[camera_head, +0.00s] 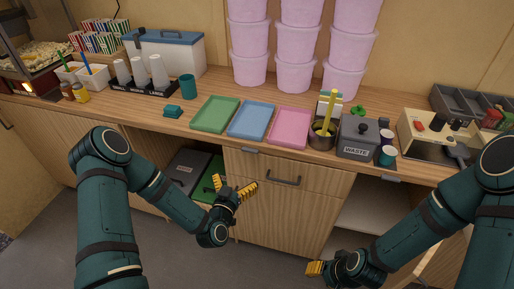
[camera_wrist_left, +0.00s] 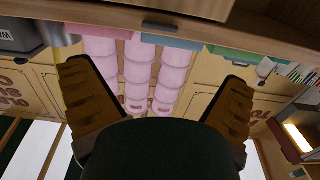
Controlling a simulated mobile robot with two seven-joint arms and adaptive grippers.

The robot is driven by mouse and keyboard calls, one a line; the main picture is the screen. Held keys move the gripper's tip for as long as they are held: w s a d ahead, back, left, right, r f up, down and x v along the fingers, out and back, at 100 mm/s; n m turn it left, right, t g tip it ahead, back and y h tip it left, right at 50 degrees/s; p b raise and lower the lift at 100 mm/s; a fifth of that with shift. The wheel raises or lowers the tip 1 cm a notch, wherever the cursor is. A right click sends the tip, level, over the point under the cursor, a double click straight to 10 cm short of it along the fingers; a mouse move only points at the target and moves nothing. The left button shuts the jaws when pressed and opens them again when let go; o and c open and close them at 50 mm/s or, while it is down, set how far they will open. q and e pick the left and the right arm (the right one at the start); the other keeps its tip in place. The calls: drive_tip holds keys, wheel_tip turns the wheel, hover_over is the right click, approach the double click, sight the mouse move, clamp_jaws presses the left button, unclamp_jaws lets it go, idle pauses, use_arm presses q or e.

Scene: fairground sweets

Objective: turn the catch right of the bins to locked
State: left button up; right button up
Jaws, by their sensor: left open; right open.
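Two bins, one with a grey lid (camera_head: 187,168) and one green (camera_head: 203,188), stand in the open compartment under the counter in the head view.
An open shelf (camera_head: 365,215) lies further right. Above, the counter holds green (camera_head: 214,114), blue (camera_head: 251,120) and pink (camera_head: 290,127) trays and a grey waste box (camera_head: 357,138). The floor in front is clear.

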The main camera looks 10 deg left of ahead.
sight(249, 151)
use_arm(q)
drive_tip(key=w, duration=1.4)
drive_tip(key=shift+d, duration=0.25)
drive_tip(key=shift+s+r, duration=0.1)
drive_tip(key=c, duration=1.2)
